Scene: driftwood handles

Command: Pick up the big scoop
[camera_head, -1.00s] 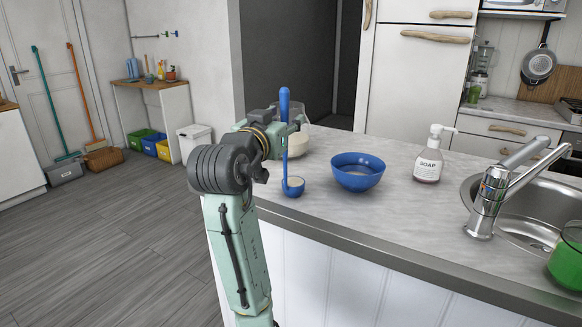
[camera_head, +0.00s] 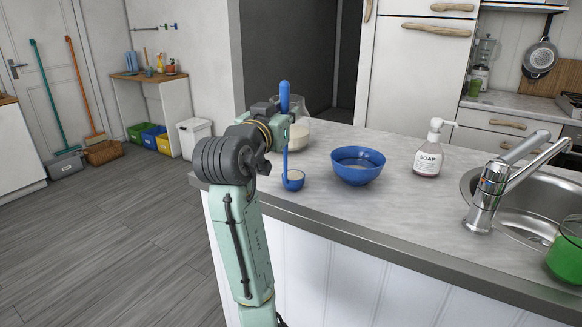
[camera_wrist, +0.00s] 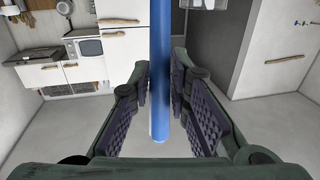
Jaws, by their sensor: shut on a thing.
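The big scoop is a blue ladle with a long upright handle and a small round cup (camera_head: 293,181) at its lower end, with something pale in the cup. The cup is low over the counter, left of a blue bowl; I cannot tell whether it touches the counter. My gripper (camera_head: 287,107) is shut on the upper part of the handle, whose rounded top sticks up above it. In the wrist view, the blue handle (camera_wrist: 160,60) runs between the two dark ridged pads of my gripper (camera_wrist: 160,98). The cup is not visible there.
The blue bowl (camera_head: 358,168) stands right of the cup on the grey counter (camera_head: 330,203). A clear container (camera_head: 298,139) with pale contents stands behind my gripper. Soap (camera_head: 428,160), a sink with tap (camera_head: 487,198) and a green-filled glass (camera_head: 568,252) are further right.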

